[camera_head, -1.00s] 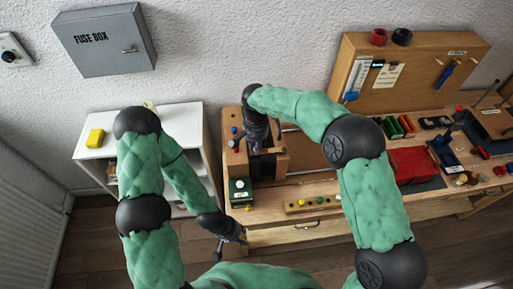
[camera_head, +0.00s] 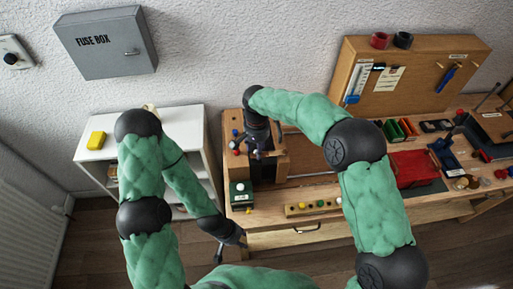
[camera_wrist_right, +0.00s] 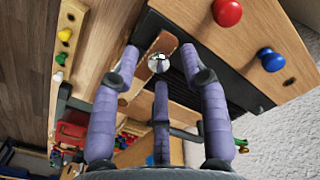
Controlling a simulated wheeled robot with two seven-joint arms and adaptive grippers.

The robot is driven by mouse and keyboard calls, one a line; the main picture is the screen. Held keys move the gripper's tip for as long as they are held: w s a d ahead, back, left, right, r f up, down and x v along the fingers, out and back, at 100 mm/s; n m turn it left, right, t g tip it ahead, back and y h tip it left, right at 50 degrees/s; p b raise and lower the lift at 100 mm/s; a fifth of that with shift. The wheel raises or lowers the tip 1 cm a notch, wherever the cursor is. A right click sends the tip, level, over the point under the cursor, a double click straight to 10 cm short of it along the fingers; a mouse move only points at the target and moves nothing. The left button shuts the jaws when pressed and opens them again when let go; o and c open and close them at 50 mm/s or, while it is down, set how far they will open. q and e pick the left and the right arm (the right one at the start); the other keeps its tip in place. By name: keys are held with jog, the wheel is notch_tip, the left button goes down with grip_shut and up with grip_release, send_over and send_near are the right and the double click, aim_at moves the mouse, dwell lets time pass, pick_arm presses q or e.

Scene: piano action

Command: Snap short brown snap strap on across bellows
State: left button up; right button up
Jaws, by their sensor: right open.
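The brown strap (camera_wrist_right: 166,44) shows in the right wrist view, with a round silver snap (camera_wrist_right: 158,63) on it, next to the dark ribbed bellows (camera_wrist_right: 233,82). My right gripper (camera_wrist_right: 161,75) is open, its purple-grey fingers spread around the snap end of the strap. I cannot tell whether any finger touches it. In the head view my right gripper (camera_head: 258,152) is over the wooden piano action at the left of the bench, hiding most of the strap and bellows. My left gripper (camera_head: 221,254) hangs low in front of the bench, away from the piano action; its fingers are too small to judge.
Red (camera_wrist_right: 227,12) and blue (camera_wrist_right: 272,60) knobs stand on the wooden block close to my right fingers. A green box (camera_head: 241,192) and a strip of coloured knobs (camera_head: 313,207) lie at the bench front. A red tray (camera_head: 413,168) is farther right.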

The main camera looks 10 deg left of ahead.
notch_tip(320, 180, up, 12)
jog(key=shift+f, duration=0.2)
pick_arm(q)
jog(key=shift+s, duration=0.1)
dwell(0.6)
